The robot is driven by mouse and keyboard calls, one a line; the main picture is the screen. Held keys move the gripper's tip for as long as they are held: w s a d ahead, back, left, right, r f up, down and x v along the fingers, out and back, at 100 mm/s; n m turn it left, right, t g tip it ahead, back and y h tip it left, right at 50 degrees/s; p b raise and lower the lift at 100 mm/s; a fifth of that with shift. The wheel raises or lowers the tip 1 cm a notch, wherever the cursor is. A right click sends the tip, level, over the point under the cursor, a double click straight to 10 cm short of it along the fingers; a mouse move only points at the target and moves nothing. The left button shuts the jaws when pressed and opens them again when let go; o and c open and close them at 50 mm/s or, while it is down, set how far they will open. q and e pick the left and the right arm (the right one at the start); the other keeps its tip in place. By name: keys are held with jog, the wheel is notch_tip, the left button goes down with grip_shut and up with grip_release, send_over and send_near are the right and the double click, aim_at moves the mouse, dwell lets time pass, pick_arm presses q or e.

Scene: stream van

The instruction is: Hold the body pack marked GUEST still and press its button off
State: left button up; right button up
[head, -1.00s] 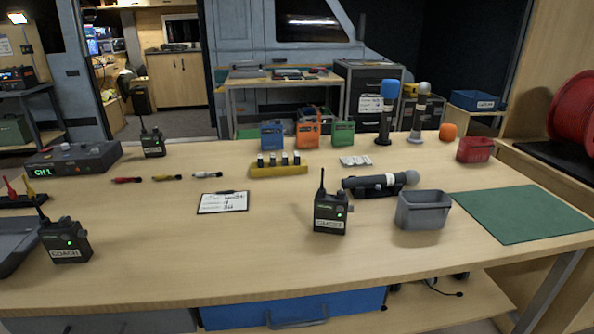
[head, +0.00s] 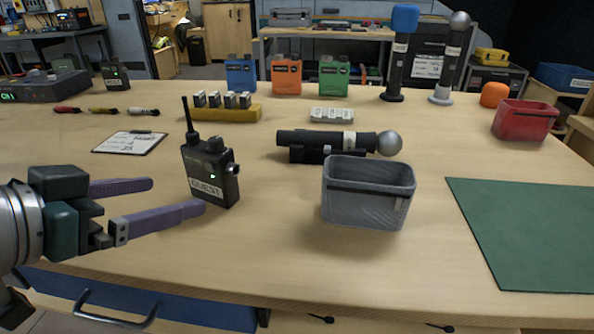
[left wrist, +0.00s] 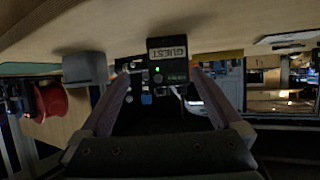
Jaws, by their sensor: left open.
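The body pack marked GUEST (head: 208,172) stands upright on the table, black, with an antenna, a green light and a white label. A round knob or button (head: 233,168) sticks out at its upper right side. My left gripper (head: 178,198) is open, just left of the pack, its purple fingers pointing towards it. In the left wrist view the pack (left wrist: 167,62) appears upside down, beyond and between the open fingers (left wrist: 165,82). It is not gripped. My right gripper is not in view.
A grey bin (head: 368,195) stands right of the pack, and a microphone lies on a cradle (head: 310,153) behind. A clipboard (head: 130,142) lies behind the gripper. A yellow battery holder (head: 215,113) stands behind the pack. A green mat (head: 530,225) lies at right.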

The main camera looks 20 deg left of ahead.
aim_at(203, 179)
pick_arm(q)
jog(key=shift+w+a+f+t, duration=0.25)
jog(key=shift+w+a+t, duration=0.25)
jog(key=shift+w, duration=0.55)
jog(key=b+x, duration=0.3)
jog(key=x, duration=0.6)
jog(key=shift+s+a+f, duration=0.1)
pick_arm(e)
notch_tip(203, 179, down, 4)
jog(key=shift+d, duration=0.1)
pick_arm(q)
jog(key=c, duration=1.2)
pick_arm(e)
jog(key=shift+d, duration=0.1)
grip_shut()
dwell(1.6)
